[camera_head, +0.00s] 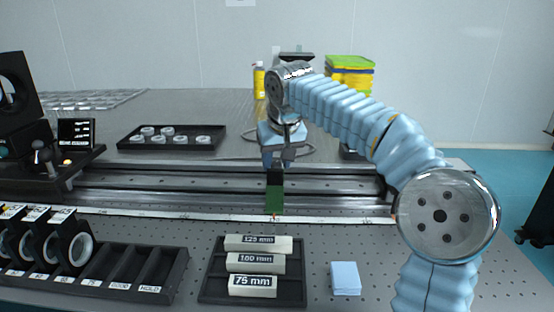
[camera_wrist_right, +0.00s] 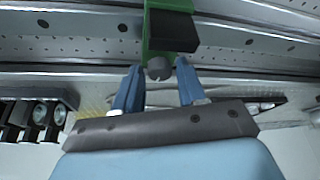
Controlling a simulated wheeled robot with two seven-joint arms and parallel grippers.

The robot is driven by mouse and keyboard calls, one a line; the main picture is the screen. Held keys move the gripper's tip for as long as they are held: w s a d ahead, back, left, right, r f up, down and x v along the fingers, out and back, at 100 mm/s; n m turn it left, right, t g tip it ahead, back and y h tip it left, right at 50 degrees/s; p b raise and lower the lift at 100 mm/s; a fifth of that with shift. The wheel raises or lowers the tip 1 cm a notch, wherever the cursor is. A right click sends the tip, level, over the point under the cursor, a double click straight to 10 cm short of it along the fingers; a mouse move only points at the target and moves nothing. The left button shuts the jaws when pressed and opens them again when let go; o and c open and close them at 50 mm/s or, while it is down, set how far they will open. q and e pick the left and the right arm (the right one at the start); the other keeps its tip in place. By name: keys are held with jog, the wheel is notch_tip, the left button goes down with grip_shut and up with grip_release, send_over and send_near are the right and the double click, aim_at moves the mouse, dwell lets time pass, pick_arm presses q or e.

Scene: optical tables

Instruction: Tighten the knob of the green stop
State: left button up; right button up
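The green stop (camera_head: 275,201) sits on the long metal rail in the middle of the head view, with a dark block at its upper part. In the right wrist view the green stop (camera_wrist_right: 157,38) is at the top centre, and its round grey knob (camera_wrist_right: 159,68) faces the gripper. My right gripper (camera_head: 277,166) points down just above the stop. In the right wrist view my right gripper (camera_wrist_right: 160,72) has its two blue fingers apart, one on each side of the knob, with visible gaps. Nothing is held. My left gripper is not in view.
The rail (camera_head: 130,182) runs across the table. A black tray (camera_head: 211,290) holds labelled blocks, beside a pale blue pad (camera_head: 345,278). A black rack (camera_head: 135,275) with ring-shaped parts is front left. A tray of small rings (camera_head: 180,131) lies behind the rail.

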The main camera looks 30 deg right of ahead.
grip_shut()
jog(key=shift+d+n+y, duration=0.1)
jog(key=shift+n+y, duration=0.5)
jog(key=shift+n, duration=0.9)
jog(key=shift+o, duration=1.6)
grip_release()
jog(key=v, duration=1.3)
jog(key=shift+s+r, duration=0.3)
